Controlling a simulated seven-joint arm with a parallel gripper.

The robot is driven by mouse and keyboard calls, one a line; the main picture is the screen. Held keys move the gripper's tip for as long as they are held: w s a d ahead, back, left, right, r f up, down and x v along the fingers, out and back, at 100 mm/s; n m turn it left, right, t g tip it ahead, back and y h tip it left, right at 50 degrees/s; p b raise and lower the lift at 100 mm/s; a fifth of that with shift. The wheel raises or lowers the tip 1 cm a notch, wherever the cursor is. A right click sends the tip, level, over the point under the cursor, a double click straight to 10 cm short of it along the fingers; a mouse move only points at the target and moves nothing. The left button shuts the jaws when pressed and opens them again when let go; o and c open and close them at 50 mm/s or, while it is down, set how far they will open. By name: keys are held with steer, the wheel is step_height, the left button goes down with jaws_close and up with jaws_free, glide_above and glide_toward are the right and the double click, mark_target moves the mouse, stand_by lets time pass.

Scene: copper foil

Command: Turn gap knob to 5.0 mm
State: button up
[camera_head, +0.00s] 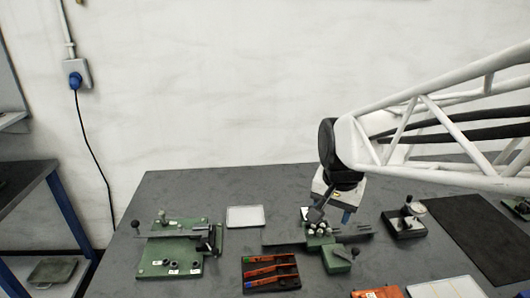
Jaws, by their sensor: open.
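My gripper (332,214) hangs from the white lattice arm over the middle green device (338,260), with its fingers pointing down. The fingers are small and partly overlap the device. I see nothing held between them. Several small pale round parts (320,229) sit on top of the device, just below the gripper. A dark bar (283,238) sticks out to its left. I cannot tell which part is the gap knob, and no scale or reading is legible. Whether the fingers touch the device cannot be told.
A green plate fixture (185,232) with black ball knobs stands at left. A white tray (246,217), a dark tray with orange-handled tools (271,284) and a small dial device (405,222) surround the middle device. A black mat (478,236) lies at right. The grey table's back left is clear.

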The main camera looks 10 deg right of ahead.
steer(key=w+d+f+m, duration=0.1)
steer(key=w+f+m, duration=0.3)
steer(key=w, duration=0.4)
steer(key=w+d+f+m+g, duration=0.1)
steer(key=w+f+m, duration=0.3)
steer(key=w, duration=0.5)
steer(key=w+d+f+m, duration=0.2)
steer(key=w+f+m, duration=0.3)
steer(key=w, duration=0.3)
steer(key=shift+w+d+f+g, duration=0.1)
steer(key=shift+w+f+g, duration=0.3)
steer(key=shift+f, duration=0.15)
steer(key=shift+w+f, duration=0.2)
steer(key=shift+f, duration=0.1)
steer(key=shift+f, duration=3.8)
steer(key=shift+c, duration=0.2)
steer(key=c, duration=0.9)
